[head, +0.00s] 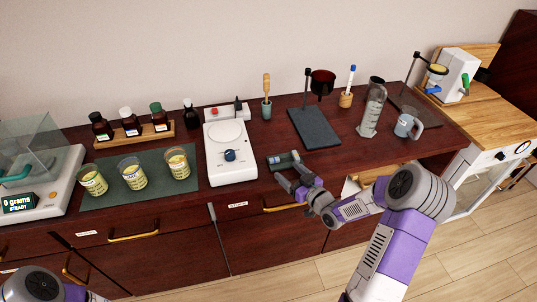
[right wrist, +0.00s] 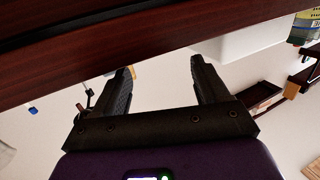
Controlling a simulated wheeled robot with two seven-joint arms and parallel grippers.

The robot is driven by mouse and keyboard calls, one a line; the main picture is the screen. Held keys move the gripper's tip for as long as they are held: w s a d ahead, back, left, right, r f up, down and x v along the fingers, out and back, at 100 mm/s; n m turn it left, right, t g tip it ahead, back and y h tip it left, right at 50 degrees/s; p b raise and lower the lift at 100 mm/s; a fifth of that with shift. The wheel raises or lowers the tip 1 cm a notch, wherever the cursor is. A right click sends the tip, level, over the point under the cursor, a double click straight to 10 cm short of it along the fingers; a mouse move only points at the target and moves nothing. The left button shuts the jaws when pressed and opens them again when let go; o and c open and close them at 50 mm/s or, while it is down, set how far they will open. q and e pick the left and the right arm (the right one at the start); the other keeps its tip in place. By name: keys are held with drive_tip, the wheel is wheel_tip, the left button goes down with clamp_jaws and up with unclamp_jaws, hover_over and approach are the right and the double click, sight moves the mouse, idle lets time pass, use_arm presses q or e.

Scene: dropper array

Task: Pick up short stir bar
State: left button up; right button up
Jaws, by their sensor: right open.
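The short stir bar cannot be made out for sure. A small dark tray (head: 270,162) lies near the bench's front edge, right of the white hotplate stirrer (head: 231,170); what it holds is too small to tell. My right gripper (head: 291,172) is open, its fingers close to this tray at the front edge; whether they touch it I cannot tell. In the right wrist view the open jaws (right wrist: 161,75) are empty, below the dark red bench edge (right wrist: 120,45). My left gripper is out of view; only part of my left arm shows at the lower left.
A balance (head: 50,190) is at far left.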

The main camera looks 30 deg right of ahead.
sight(275, 159)
drive_tip(key=shift+w+a, duration=0.1)
drive_tip(key=shift+w, duration=0.3)
drive_tip(key=shift+w+r, duration=0.1)
drive_tip(key=shift+r, duration=0.05)
drive_tip(key=w, duration=0.3)
drive_tip(key=w+a, duration=0.1)
drive_tip(key=w, duration=0.1)
drive_tip(key=shift+b, duration=0.35)
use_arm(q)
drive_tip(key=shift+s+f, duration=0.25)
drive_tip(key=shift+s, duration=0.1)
use_arm(e)
drive_tip(key=shift+c, duration=0.3)
drive_tip(key=c, duration=1.1)
use_arm(q)
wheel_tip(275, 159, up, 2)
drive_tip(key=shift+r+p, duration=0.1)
drive_tip(key=shift+p, duration=1)
use_arm(e)
wheel_tip(275, 159, up, 10)
drive_tip(key=shift+f, duration=0.15)
